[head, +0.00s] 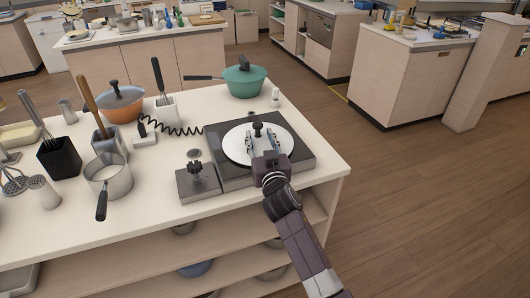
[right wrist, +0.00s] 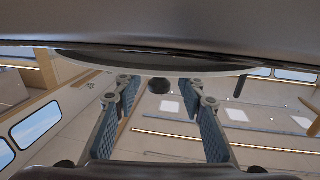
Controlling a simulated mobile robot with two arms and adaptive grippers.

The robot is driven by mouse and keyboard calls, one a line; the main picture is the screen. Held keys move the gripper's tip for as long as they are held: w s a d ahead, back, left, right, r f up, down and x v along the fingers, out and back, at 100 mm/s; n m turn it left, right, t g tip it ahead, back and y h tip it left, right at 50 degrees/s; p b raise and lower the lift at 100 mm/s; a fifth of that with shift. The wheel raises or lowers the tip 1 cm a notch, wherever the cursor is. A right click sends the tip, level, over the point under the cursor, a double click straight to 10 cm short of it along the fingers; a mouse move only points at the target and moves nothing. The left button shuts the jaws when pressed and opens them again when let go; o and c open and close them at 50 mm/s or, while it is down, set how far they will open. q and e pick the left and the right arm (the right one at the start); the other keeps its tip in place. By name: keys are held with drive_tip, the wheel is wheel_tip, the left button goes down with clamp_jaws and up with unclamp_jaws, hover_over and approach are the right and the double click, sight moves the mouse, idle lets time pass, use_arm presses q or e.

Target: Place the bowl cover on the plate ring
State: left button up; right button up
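The bowl cover (head: 238,147) is a round white disc with a black knob (head: 257,128). It lies over the middle of a dark square hot plate (head: 222,176) on the counter. The plate ring is not visible; the disc covers the plate's centre. My right gripper (head: 262,142) is above the cover, with its fingers spread. In the right wrist view, the open fingers (right wrist: 160,92) stand either side of the knob (right wrist: 159,85), with gaps between. The cover's pale rim (right wrist: 225,71) shows there edge-on. My left gripper is not in view.
A small dark unit with a black knob (head: 195,182) sits left of the hot plate. A teal pot (head: 244,83) stands behind it. An orange pot (head: 120,106), a steel saucepan (head: 110,178) and utensil holders crowd the left side. The counter's right edge is close.

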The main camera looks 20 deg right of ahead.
drive_tip(key=s+a, duration=0.1)
drive_tip(key=s, duration=0.7)
drive_tip(key=shift+s+b, duration=0.4)
drive_tip(key=shift+b, duration=0.05)
drive_tip(key=shift+f, duration=0.1)
idle(0.9)
